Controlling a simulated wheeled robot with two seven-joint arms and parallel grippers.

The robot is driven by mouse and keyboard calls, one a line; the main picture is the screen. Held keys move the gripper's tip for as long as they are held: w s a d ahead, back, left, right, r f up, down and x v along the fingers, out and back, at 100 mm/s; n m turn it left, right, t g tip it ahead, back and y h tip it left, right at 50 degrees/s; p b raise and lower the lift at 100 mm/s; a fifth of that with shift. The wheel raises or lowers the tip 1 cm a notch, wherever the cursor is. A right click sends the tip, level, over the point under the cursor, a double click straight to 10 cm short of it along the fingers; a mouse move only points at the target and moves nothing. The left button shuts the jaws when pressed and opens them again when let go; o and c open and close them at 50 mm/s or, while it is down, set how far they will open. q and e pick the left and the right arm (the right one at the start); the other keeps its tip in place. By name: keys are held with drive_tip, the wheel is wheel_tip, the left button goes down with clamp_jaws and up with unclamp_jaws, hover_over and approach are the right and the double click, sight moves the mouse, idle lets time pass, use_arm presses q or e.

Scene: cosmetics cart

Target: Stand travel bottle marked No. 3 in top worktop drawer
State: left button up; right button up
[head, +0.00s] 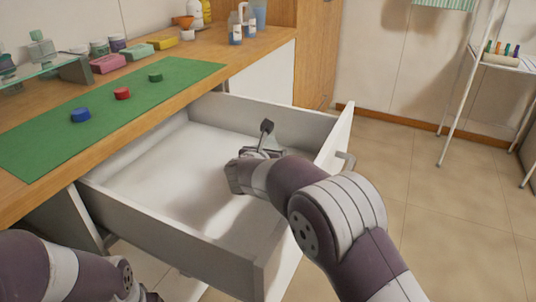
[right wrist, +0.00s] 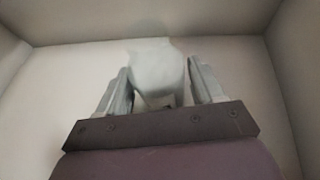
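The worktop drawer (head: 185,232) stands pulled open below the worktop, with a bare pale floor. My right gripper (head: 260,152) is inside it, toward its right side. In the right wrist view, my right gripper (right wrist: 161,75) has its fingertips against both sides of a pale, whitish bottle (right wrist: 158,72). In the head view a dark cap on a thin pale neck (head: 267,127) rises beside the gripper, slightly tilted; the rest is hidden. No number is readable. I cannot tell whether the bottle touches the drawer floor. My left arm shows at the lower left; its fingers are not clear.
On the worktop, a green mat (head: 105,112) bears blue, red and green caps. Behind are soap-like blocks, jars, a glass shelf (head: 30,76) and blue-white bottles (head: 236,32). The drawer walls surround my right gripper. Open floor and a white rack (head: 462,90) lie right.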

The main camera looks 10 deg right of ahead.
drive_tip(key=shift+o, duration=0.6)
drive_tip(key=shift+r, duration=0.2)
drive_tip(key=p+v, duration=0.2)
drive_tip(key=v, duration=1)
drive_tip(key=shift+p, duration=0.4)
